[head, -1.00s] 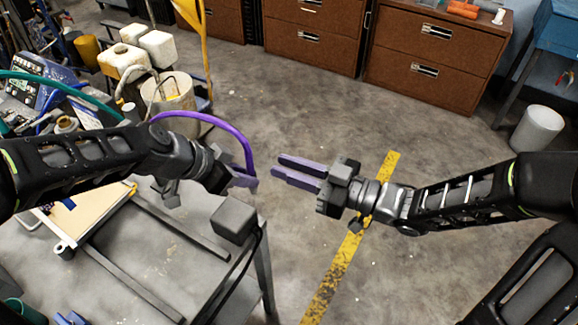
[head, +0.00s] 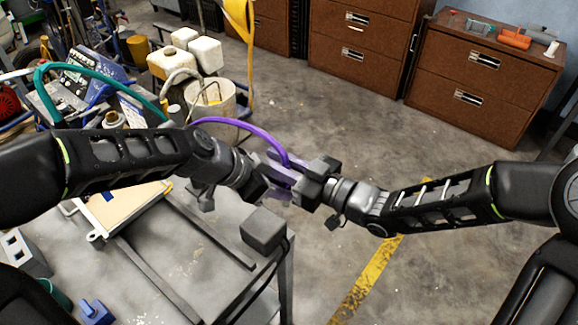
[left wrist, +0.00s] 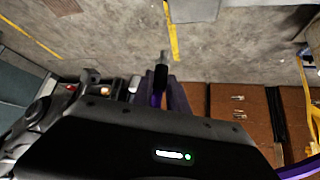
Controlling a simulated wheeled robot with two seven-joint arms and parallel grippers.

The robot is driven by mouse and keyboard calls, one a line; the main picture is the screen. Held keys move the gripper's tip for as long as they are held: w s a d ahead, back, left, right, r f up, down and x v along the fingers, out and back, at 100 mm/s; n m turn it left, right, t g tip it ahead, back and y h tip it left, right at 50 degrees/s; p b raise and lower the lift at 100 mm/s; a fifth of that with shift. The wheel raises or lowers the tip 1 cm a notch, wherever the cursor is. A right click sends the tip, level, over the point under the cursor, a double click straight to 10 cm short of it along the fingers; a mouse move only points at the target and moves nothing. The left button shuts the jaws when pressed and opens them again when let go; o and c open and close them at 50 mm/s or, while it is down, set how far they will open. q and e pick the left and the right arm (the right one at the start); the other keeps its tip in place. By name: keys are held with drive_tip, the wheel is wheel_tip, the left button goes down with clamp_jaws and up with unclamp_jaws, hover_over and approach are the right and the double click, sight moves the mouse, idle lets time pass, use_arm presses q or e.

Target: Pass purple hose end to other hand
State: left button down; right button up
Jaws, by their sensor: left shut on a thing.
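The purple hose (head: 243,125) arcs from behind my left arm and drops to its end between my two grippers. My left gripper (head: 274,181) is shut on the hose end, at the middle of the head view. My right gripper (head: 284,173) comes in from the right with its purple fingers apart, overlapping the left fingertips at the hose end. Contact between the right fingers and the hose is hidden. In the left wrist view a dark hose end fitting (left wrist: 161,76) with a metal tip stands out past purple fingers.
A grey metal frame table with a dark block (head: 263,229) on its corner is just below the grippers. White jugs (head: 171,63) and a bucket stand behind the left arm. Brown drawer cabinets (head: 358,40) line the back. The floor on the right is clear, with a yellow line (head: 366,285).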

drive_tip(key=shift+w, duration=0.1)
drive_tip(key=shift+c, duration=0.2)
clamp_jaws()
use_arm(q)
drive_tip(key=c, duration=1.2)
unclamp_jaws()
drive_tip(key=shift+c, duration=0.2)
drive_tip(key=v, duration=1.2)
